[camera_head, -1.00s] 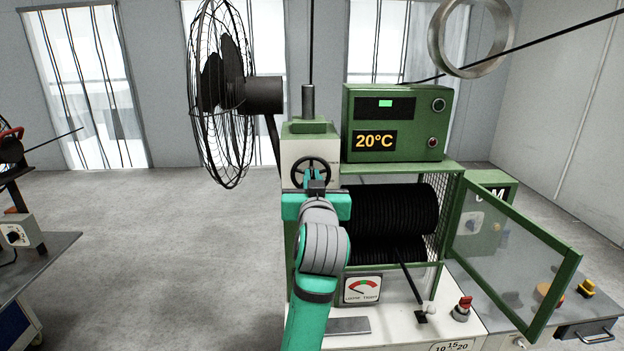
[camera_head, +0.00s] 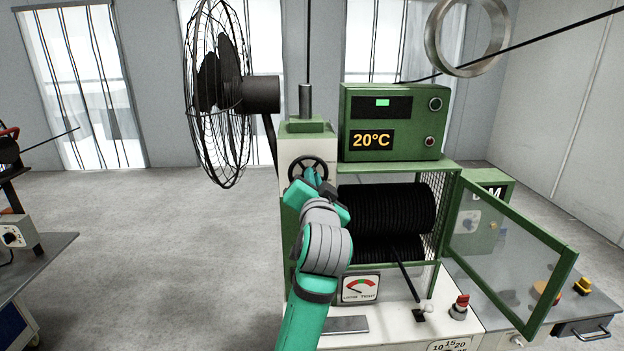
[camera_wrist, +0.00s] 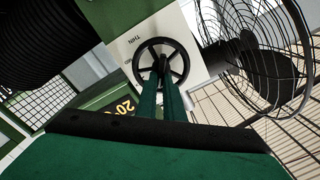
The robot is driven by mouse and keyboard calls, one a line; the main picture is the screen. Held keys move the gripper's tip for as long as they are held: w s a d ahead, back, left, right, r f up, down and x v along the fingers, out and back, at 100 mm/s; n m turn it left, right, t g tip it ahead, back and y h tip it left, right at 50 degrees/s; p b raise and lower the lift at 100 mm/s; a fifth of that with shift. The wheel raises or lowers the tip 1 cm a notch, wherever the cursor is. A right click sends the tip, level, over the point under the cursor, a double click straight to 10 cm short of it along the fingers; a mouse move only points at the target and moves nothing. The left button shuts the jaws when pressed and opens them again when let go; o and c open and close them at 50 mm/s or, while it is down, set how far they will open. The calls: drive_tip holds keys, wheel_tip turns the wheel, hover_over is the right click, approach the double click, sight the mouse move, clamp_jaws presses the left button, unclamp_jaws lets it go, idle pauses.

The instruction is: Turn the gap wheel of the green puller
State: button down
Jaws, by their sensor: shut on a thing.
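The gap wheel (camera_head: 307,161) is a black spoked handwheel on the pale upper front of the green puller (camera_head: 451,168). My gripper (camera_head: 312,178) reaches up to it from below and covers its lower part in the head view. In the wrist view, the wheel (camera_wrist: 161,46) faces me, and the two green fingers of my gripper (camera_wrist: 161,72) are shut on it near its hub. What exactly lies between the fingertips is hard to make out. The lettering THIN shows on the panel beside the wheel. The loose/tight dial (camera_head: 360,288) sits lower on the puller's front.
A caged fan (camera_head: 219,90) stands left of the wheel. A black lever (camera_head: 405,275) and a red button (camera_head: 460,306) are on the lower front.

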idle(0.3)
drive_tip(key=c, duration=1.9)
unclamp_jaws()
drive_tip(key=shift+o, duration=0.2)
drive_tip(key=shift+s, duration=0.1)
drive_tip(key=s, duration=1)
drive_tip(key=shift+s, duration=0.3)
drive_tip(key=shift+f, duration=0.1)
